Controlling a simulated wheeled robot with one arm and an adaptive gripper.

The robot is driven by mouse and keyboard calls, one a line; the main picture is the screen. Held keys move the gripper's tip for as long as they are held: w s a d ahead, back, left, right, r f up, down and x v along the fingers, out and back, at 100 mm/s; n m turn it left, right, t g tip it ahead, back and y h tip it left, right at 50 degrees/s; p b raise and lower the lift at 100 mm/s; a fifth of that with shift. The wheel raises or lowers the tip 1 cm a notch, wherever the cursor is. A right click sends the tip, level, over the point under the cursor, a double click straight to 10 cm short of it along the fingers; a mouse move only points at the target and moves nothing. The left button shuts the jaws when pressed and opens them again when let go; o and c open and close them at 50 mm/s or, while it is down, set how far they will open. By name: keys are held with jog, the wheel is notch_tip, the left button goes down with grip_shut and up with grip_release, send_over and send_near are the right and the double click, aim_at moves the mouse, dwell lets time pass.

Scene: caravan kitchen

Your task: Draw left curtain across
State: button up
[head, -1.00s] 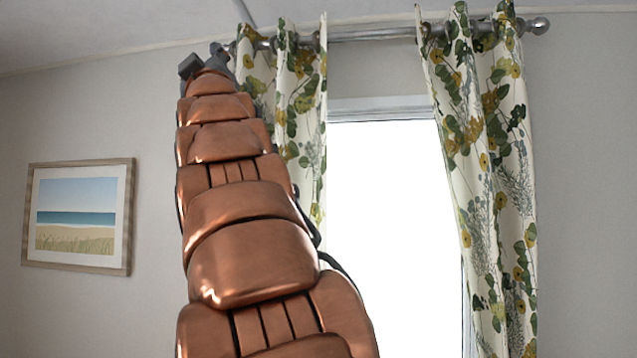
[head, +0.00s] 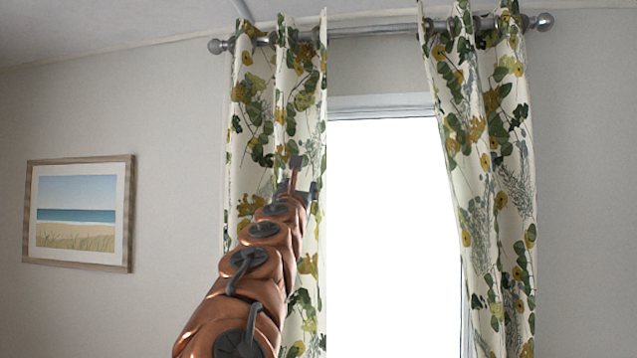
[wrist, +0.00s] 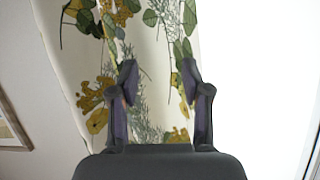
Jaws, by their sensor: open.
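The left curtain (head: 252,115) is cream with green and yellow leaves. It hangs gathered at the left end of the rod, left of the bright window. My gripper (head: 301,178) is in front of its right part at about mid-height. In the wrist view my gripper (wrist: 160,82) has its two dark fingers apart, with the left curtain (wrist: 150,40) filling the space beyond and between them. I cannot tell whether the fingers touch the cloth. My arm hides the lower part of the left curtain in the head view.
The silver curtain rod (head: 372,29) runs above the window (head: 385,230). The matching right curtain (head: 490,170) hangs at the window's right side. The middle of the window is uncovered. A framed beach picture (head: 78,213) hangs on the wall at left.

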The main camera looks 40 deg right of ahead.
aim_at(318, 186)
jog(key=w+d+r+n+g+p, duration=0.1)
jog(key=w+d+p, duration=0.1)
jog(key=d, duration=0.7)
jog(key=shift+w+r+h+p, duration=0.2)
jog(key=shift+w+h+p, duration=0.15)
jog(key=shift+p, duration=0.55)
jog(key=shift+c, duration=0.3)
grip_shut()
